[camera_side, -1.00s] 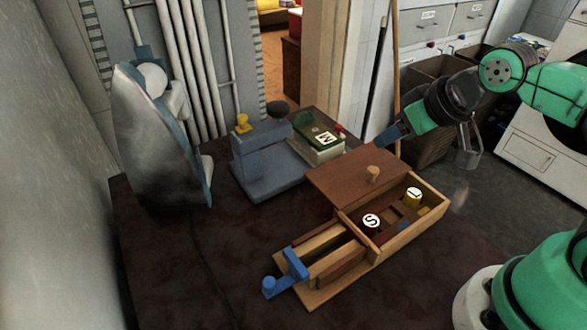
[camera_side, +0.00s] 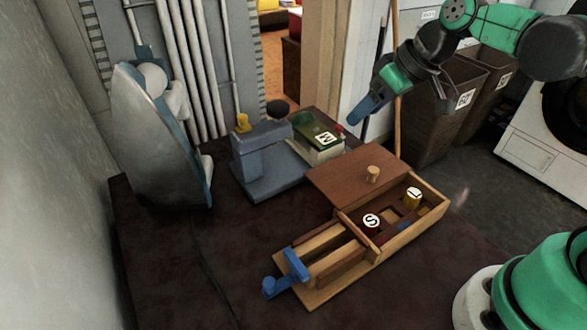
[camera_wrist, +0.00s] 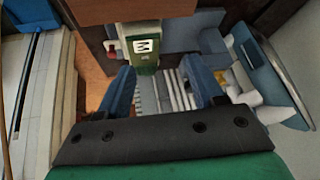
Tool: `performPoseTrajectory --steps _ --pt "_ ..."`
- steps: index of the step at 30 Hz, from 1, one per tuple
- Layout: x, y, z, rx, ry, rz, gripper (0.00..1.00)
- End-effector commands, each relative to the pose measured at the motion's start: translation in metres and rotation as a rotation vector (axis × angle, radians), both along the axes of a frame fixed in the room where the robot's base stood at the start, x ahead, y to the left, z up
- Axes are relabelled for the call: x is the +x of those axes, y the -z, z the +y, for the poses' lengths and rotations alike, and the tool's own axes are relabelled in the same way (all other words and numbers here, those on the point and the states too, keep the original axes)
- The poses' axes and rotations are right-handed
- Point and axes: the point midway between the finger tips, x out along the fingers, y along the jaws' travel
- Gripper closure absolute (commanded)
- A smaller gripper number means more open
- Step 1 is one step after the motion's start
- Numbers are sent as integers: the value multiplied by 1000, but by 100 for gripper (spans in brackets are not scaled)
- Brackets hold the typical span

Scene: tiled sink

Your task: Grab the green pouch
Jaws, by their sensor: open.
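The green pouch (camera_side: 311,132), with a white M label, lies on a pale box-shaped base at the back of the dark table in the side view. It also shows in the wrist view (camera_wrist: 143,61), at the upper middle, beyond my fingertips. My gripper (camera_side: 362,112) is up in the air to the right of the pouch and apart from it. In the wrist view my gripper's two blue fingers (camera_wrist: 158,78) are spread with nothing between them.
A wooden box (camera_side: 410,232) with a knobbed lid and pieces labelled S and L stands in front of the pouch. A blue-grey device (camera_side: 262,165) with a dark knob is left of the pouch. An iron (camera_side: 160,140) stands at far left. The table's front left is clear.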

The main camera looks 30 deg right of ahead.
Motion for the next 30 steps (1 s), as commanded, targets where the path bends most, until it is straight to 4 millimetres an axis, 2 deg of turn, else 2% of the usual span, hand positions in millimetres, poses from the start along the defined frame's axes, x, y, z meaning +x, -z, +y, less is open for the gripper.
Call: performPoseTrajectory --steps 1,8,15,19,24,27,30 --pt "15 -1 -2 27 -46 9 39" --pt "76 6 -12 165 -324 -37 39" --pt "126 35 -38 298 -616 -240 39" --pt "139 54 -54 342 -745 -389 39" --pt "143 71 -67 362 -848 -536 39" --pt "144 76 -69 364 -874 -576 39" --pt "146 80 -63 366 -884 -589 39"
